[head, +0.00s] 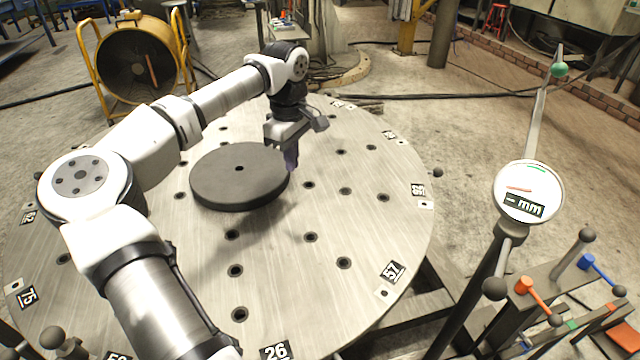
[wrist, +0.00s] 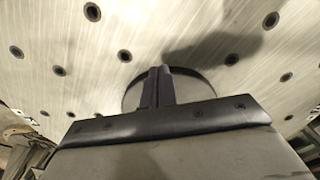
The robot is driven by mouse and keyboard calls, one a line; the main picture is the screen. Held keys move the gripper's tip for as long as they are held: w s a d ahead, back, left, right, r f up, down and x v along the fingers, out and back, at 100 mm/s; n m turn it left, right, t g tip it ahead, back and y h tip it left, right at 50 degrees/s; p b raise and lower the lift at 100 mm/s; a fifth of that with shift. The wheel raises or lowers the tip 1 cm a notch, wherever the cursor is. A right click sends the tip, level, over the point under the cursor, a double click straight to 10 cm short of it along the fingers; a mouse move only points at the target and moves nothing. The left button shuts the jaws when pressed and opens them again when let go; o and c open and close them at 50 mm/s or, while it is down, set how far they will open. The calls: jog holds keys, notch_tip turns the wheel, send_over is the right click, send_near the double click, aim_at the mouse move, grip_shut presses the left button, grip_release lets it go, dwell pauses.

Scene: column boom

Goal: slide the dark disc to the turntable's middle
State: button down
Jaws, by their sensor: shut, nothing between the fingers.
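My gripper (head: 291,162) is shut and empty, pointing down beside the disc's right edge. I cannot tell whether the fingertips touch it. In the wrist view the closed fingers (wrist: 158,75) overlap the disc (wrist: 198,86), which is partly hidden behind my gripper's body.
Bolt holes and number plates dot the turntable. A round gauge marked mm (head: 528,191) stands on a post at the right, near levers with coloured handles (head: 535,293). A yellow drum fan (head: 140,65) stands behind at the left. The plate's right side is clear.

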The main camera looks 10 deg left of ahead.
aim_at(263, 181)
jog(key=f, duration=0.9)
jog(key=shift+d+f+p, duration=0.2)
jog(key=shift+f+p, duration=0.15)
jog(key=shift+f, duration=0.05)
jog(key=shift+w+a+p, duration=0.2)
jog(key=shift+w+a, duration=0.05)
jog(key=shift+a, duration=0.3)
jog(key=shift+w+a+p, duration=0.15)
jog(key=shift+w+a, duration=0.1)
jog(key=shift+a, duration=0.3)
jog(key=shift+w+a+f, duration=0.1)
jog(key=shift+w+a, duration=0.25)
jog(key=shift+a, duration=0.4)
jog(key=shift+w+a+p, duration=0.2)
jog(key=shift+w+a, duration=0.2)
jog(key=shift+a, duration=0.55)
jog(key=shift+w+a+p, duration=0.15)
jog(key=shift+w+a, duration=0.3)
jog(key=shift+a, duration=0.45)
jog(key=shift+w+a+p, duration=0.2)
jog(key=shift+w+a, duration=0.2)
jog(key=shift+a, duration=0.55)
jog(key=shift+d, duration=0.15)
